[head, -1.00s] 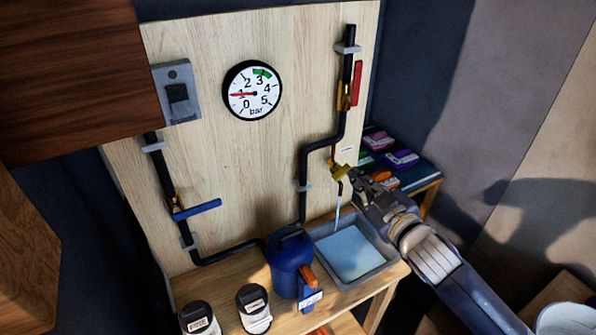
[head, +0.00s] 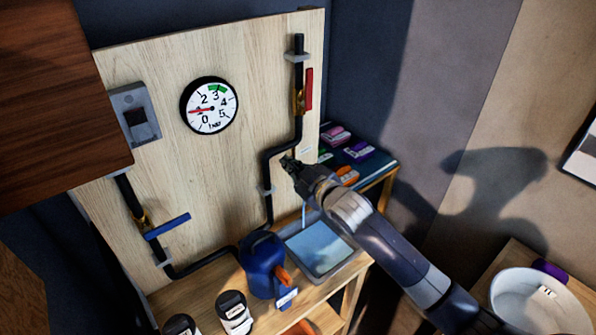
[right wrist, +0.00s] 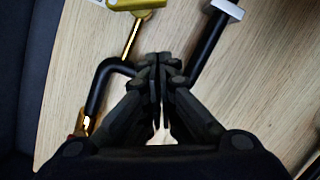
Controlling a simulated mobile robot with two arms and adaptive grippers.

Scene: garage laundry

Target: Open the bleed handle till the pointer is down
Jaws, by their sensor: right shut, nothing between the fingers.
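The round gauge (head: 209,106) on the wooden board has its red pointer aimed left, near the 1 mark. A thin stream of water (head: 304,214) falls into the grey basin (head: 350,262); the small brass tap above it is hidden behind my right gripper (head: 289,164) in the head view. My right gripper is shut and empty, in front of the board beside the black pipe. My left gripper is out of view.
A red lever (head: 309,88) is on the right pipe and a blue lever (head: 167,226) on the left pipe. A blue canister (head: 259,262) stands left of the basin. Boxes lie on a shelf (head: 377,178) at right. A white bowl (head: 540,308) is lower right.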

